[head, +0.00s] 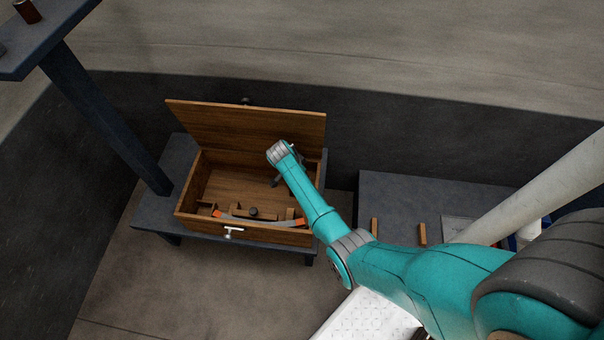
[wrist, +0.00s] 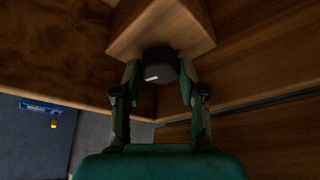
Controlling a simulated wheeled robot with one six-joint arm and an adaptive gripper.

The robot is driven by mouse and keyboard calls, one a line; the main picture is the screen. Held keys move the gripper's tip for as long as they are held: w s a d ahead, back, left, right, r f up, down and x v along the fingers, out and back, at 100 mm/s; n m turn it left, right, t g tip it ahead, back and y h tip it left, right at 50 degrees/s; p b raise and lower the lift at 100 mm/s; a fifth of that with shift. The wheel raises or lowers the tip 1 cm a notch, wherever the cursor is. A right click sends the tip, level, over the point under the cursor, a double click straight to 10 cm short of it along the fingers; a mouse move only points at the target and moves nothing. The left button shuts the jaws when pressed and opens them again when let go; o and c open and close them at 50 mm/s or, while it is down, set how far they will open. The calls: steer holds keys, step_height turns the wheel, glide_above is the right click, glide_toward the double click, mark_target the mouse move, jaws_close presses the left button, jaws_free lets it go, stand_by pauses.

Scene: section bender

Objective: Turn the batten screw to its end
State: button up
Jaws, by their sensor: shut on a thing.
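A dark round knob (wrist: 160,66) with a small white mark, which seems to be the batten screw's head, sits against a wooden block (wrist: 165,25) in the wrist view. My gripper (wrist: 158,78) has one finger on each side of the knob and is shut on it. In the head view my gripper (head: 277,181) reaches into the right rear of an open wooden box (head: 189,207), and my arm hides part of that corner. I cannot make out the gripped knob there. How far the screw is turned cannot be told.
The box's lid (head: 240,125) stands open behind. Inside lie a curved strip with orange ends (head: 262,222) and another dark knob (head: 253,211). A white T-handle (head: 233,231) sticks out in front. A dark bench (head: 155,217) carries the box. Another dark table (head: 400,195) stands right.

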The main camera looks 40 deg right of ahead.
steer(key=o, duration=0.9)
steer(key=shift+r, duration=0.1)
steer(key=v, duration=1.1)
steer(key=shift+a+r, duration=0.15)
steer(key=shift+r, duration=0.25)
